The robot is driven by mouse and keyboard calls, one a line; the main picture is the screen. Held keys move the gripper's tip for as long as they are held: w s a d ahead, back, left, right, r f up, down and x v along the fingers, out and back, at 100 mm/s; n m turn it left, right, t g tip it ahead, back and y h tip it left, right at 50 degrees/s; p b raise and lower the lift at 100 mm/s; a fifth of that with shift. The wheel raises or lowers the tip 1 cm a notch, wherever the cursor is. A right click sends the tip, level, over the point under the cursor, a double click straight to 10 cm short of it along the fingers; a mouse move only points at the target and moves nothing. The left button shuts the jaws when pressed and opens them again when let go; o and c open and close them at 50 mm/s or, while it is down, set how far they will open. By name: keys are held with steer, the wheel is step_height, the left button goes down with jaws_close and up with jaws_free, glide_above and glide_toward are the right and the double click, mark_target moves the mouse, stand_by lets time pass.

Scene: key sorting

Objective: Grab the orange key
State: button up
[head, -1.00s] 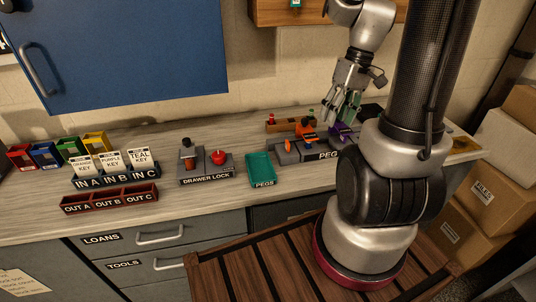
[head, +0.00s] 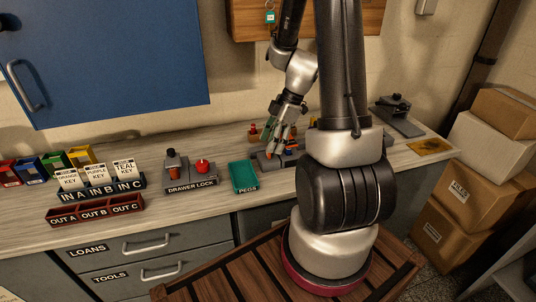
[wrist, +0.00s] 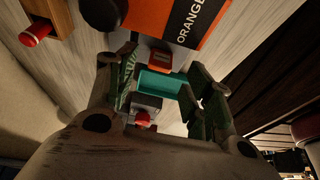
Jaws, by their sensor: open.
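The orange key's block (wrist: 160,18), with a dark label reading ORANGE, fills the upper middle of the wrist view, cut off by the top edge. In the head view my arm largely hides the peg area; a little orange (head: 293,147) shows beside the gripper. My gripper (head: 271,150) is low over the grey peg block, fingers pointing down. In the wrist view my gripper (wrist: 162,74) has its green fingers spread apart, with nothing held between them. The orange block lies beyond the fingertips. I cannot tell whether they touch it.
The teal PEGS tray (head: 243,177) and the drawer lock (head: 191,184) with its red knob stand left of the gripper. The IN rack (head: 100,190) and OUT rack (head: 95,215) are further left. A grey device (head: 397,115) stands at the right.

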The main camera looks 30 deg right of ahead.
mark_target(268, 156)
steer(key=shift+x, duration=1.45)
steer(key=shift+d, duration=0.1)
steer(key=c, duration=0.9)
steer(key=shift+o, duration=0.2)
